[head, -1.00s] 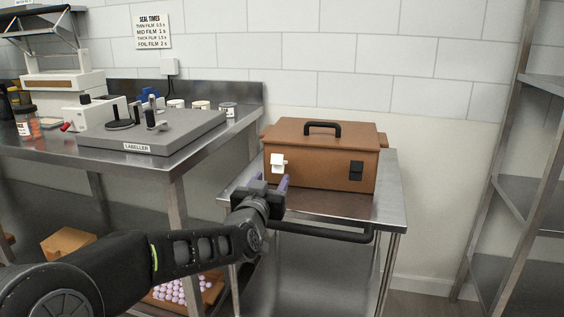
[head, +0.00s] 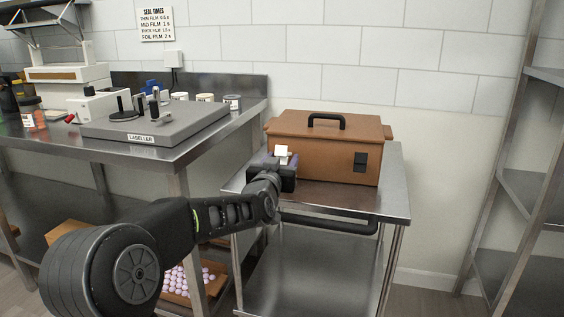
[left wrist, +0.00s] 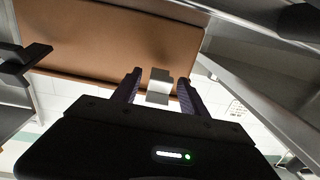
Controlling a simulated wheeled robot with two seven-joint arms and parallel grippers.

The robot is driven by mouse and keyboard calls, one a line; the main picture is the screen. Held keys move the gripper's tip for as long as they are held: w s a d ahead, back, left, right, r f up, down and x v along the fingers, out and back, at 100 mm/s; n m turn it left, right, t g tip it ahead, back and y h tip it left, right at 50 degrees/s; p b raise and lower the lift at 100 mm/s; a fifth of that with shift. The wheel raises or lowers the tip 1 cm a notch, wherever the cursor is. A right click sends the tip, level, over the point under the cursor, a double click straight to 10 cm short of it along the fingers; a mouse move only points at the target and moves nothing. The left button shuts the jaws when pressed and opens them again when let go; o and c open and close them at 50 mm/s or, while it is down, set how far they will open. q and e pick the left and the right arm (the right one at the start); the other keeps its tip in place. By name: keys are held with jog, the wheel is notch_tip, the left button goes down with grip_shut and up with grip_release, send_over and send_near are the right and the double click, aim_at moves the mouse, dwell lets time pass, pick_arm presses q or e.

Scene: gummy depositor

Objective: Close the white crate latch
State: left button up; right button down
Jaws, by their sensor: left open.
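The brown crate (head: 320,135) sits with its lid down on the steel cart. Its white latch (head: 282,151) is on the left of the front face, its lower part hidden by my left gripper (head: 279,163). In the left wrist view the white latch (left wrist: 158,87) shows between the two purple fingers of my open left gripper (left wrist: 159,78), with a gap on each side. I cannot tell whether the latch touches the crate's catch fully. A black latch (head: 360,162) is on the right of the front face. My right gripper is not in view.
The cart top (head: 385,199) is bare in front of and right of the crate, with a black handle bar (head: 330,224) at its front edge. A steel bench with a labeller (head: 155,128) stands at left. A metal rack (head: 525,190) stands at right.

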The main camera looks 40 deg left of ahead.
pick_arm(q)
jog(key=shift+w, duration=0.15)
jog(key=shift+c, duration=0.3)
grip_shut()
dwell(1.1)
